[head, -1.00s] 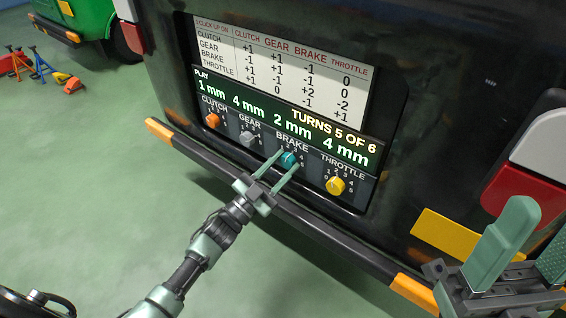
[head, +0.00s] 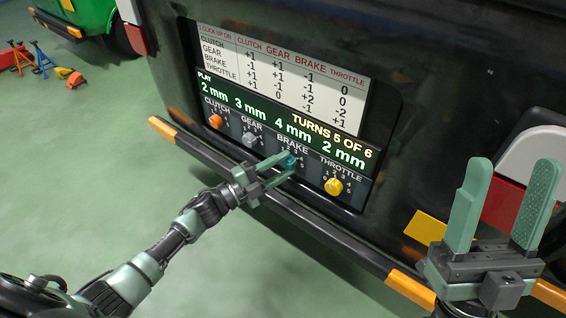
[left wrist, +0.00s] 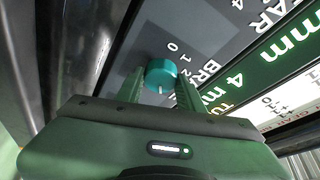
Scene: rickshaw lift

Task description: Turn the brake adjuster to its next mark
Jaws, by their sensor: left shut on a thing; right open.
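The teal brake adjuster (head: 290,160) is a round knob on the dark panel under the word BRAKE. It shows in the left wrist view (left wrist: 160,74) with a pale pointer line on it. My left gripper (head: 286,164) is shut on this knob, one finger on each side. Fingers partly hide the knob and its scale, so I cannot tell which mark it points at. The display (head: 285,121) above reads 2 mm, 3 mm, 4 mm, 2 mm and TURNS 5 OF 6. My right gripper (head: 513,172) is open and empty at the right.
The orange clutch knob (head: 215,121) and grey gear knob (head: 250,139) are left of the brake knob; the yellow throttle knob (head: 333,186) is right. A white chart (head: 283,78) is above. A dark bumper bar (head: 270,200) runs below.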

